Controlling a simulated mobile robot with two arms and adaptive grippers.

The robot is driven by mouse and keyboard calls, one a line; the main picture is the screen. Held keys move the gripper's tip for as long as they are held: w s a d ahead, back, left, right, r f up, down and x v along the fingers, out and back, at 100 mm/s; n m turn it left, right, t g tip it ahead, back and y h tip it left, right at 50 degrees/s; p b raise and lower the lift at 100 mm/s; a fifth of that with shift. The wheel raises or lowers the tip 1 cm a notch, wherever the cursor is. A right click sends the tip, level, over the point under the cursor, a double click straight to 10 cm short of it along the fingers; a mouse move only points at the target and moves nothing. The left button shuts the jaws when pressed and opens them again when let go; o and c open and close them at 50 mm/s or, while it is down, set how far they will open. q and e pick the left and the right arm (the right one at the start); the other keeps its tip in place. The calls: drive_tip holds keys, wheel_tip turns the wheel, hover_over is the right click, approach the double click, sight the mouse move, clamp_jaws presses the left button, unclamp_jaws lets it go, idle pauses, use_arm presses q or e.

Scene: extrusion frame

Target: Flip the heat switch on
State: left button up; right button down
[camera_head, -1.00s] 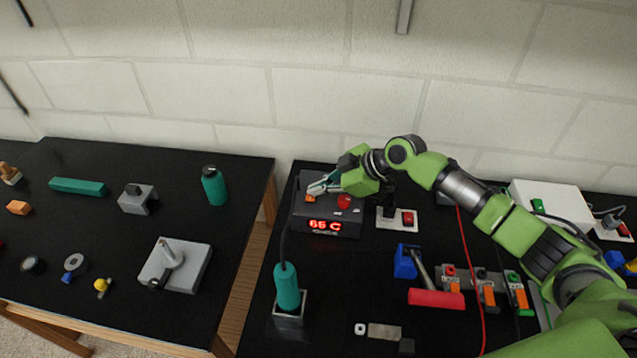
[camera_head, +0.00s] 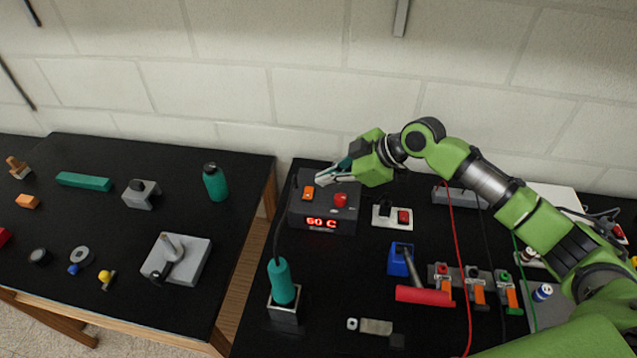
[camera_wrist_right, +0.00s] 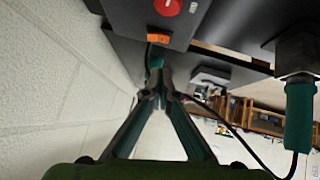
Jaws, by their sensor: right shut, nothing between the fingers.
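A dark box with a red digital display (camera_head: 323,223) stands at the back of the right table; the display seems to read 60 C. On its top are an orange rocker switch (camera_head: 308,193) and a red round knob (camera_head: 340,199). The switch also shows in the right wrist view (camera_wrist_right: 159,38). My right gripper (camera_head: 322,178) is shut and empty, just behind and slightly right of the switch, apart from it. In the wrist view its fingertips (camera_wrist_right: 158,85) meet below the switch. Which way the switch is tipped is too small to tell. My left gripper is not in view.
A teal soldering iron (camera_head: 281,281) stands in a holder in front of the box, its cable running up beside the box. A power socket with a red switch (camera_head: 404,216) sits to the right. The wall is close behind.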

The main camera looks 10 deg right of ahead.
drive_tip(key=b+v, duration=0.1)
drive_tip(key=v, duration=0.4)
drive_tip(key=shift+s+r+b, duration=0.25)
drive_tip(key=shift+r+b, duration=0.1)
drive_tip(key=b, duration=0.9)
drive_tip(key=w+b, duration=0.1)
drive_tip(key=b, duration=0.9)
drive_tip(key=shift+d+r+t, duration=0.15)
drive_tip(key=shift+d+t, duration=0.05)
drive_tip(key=shift+t, duration=0.1)
